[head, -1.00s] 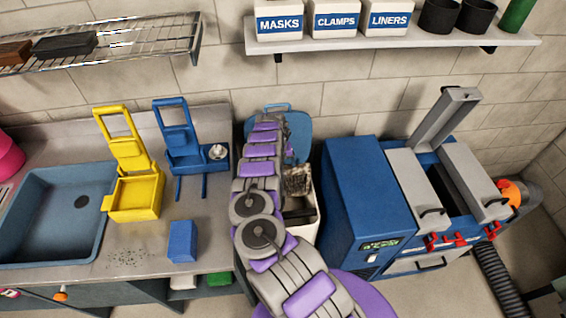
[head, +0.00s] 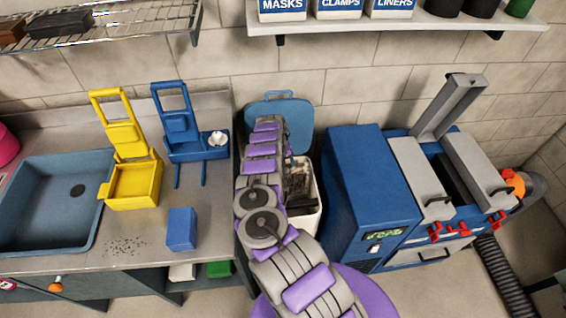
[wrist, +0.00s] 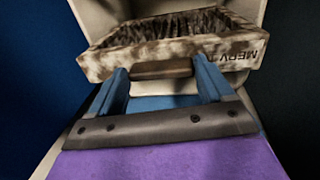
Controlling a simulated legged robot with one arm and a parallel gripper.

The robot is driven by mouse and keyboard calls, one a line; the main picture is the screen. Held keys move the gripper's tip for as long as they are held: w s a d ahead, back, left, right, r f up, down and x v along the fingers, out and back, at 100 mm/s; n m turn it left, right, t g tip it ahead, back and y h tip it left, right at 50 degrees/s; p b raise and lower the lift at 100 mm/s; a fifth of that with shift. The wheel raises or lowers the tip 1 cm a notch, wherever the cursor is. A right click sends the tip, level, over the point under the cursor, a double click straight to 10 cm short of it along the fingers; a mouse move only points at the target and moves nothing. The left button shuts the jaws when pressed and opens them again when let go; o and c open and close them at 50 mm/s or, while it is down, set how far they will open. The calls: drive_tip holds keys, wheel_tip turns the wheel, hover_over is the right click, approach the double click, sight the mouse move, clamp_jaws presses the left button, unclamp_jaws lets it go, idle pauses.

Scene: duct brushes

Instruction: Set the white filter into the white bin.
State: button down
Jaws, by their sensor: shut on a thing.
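The white filter (wrist: 165,52), stained brown, with dark pleats and "MERV" lettering on its frame, fills the upper middle of the wrist view. My gripper (wrist: 161,72) is shut on the filter, its blue fingers either side of a brown tab on the near edge. The pale walls of the white bin (wrist: 100,12) show around and beyond the filter. In the head view the filter (head: 300,181) is at the mouth of the white bin (head: 308,222), partly hidden by my arm. My fingers are hidden there. I cannot tell whether the filter touches the bin.
The bin's blue lid (head: 297,112) stands open against the wall. A blue machine (head: 352,195) is close on the bin's right. The counter (head: 215,240) with a yellow caddy (head: 132,185), a blue caddy (head: 190,146) and a blue block (head: 181,229) lies left.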

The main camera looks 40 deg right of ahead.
drive_tip(key=shift+d+f+b, duration=0.15)
drive_tip(key=shift+f+b, duration=0.4)
drive_tip(key=shift+f, duration=0.5)
drive_tip(key=shift+d+f+b, duration=0.15)
drive_tip(key=shift+f+b, duration=0.35)
drive_tip(key=shift+f, duration=0.55)
drive_tip(key=shift+a+f+b, duration=0.15)
drive_tip(key=shift+f+b, duration=2.7)
drive_tip(key=shift+f, duration=2.6)
unclamp_jaws()
